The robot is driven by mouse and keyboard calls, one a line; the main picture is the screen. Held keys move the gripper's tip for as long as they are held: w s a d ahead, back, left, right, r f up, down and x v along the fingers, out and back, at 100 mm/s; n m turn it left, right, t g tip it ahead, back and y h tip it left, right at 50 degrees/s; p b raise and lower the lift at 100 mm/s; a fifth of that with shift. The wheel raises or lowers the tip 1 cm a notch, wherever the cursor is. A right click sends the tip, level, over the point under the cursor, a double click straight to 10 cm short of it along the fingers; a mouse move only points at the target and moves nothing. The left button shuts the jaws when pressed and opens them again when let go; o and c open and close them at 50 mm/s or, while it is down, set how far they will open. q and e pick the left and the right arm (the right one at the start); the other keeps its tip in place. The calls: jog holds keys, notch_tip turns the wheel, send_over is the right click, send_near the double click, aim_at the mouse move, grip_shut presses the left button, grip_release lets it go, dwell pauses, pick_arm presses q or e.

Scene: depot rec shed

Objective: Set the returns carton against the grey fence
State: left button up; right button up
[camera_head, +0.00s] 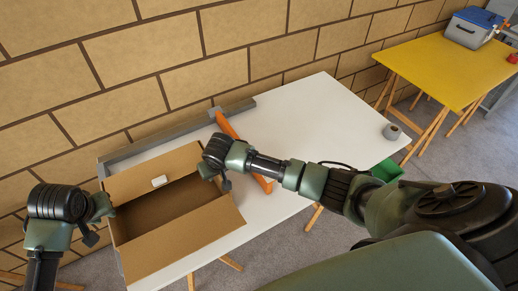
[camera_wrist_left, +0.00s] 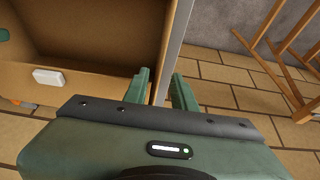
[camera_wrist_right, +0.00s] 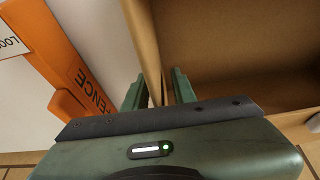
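The returns carton (camera_head: 180,243) is an open brown box on the white table, with a small white piece (camera_head: 160,181) on its far wall. The grey fence (camera_head: 180,138) is a low bar along the table's wall side. A narrow strip of white tabletop shows between it and the carton. My left gripper (camera_head: 106,210) is at the carton's left wall; in the left wrist view its fingers (camera_wrist_left: 162,90) stand apart, either side of that wall. My right gripper (camera_head: 212,175) is at the right wall; its fingers (camera_wrist_right: 159,90) also straddle it with space between. Firm contact is not visible.
An orange bar (camera_head: 229,126), lettered in the right wrist view (camera_wrist_right: 60,60), lies right of the carton, partly behind my right arm. A grey roll (camera_head: 391,131) is at the table's right end. A yellow table (camera_head: 440,70) with a blue-lidded box (camera_head: 470,30) stands beyond.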

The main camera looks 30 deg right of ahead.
pick_arm(q)
jog(key=v, duration=0.4)
jog(key=shift+r, duration=0.3)
pick_arm(e)
jog(key=shift+s+r, duration=0.1)
jog(key=shift+r, duration=0.15)
jog(key=v, duration=1.1)
jog(key=shift+r, duration=0.25)
pick_arm(q)
jog(key=shift+s, duration=0.1)
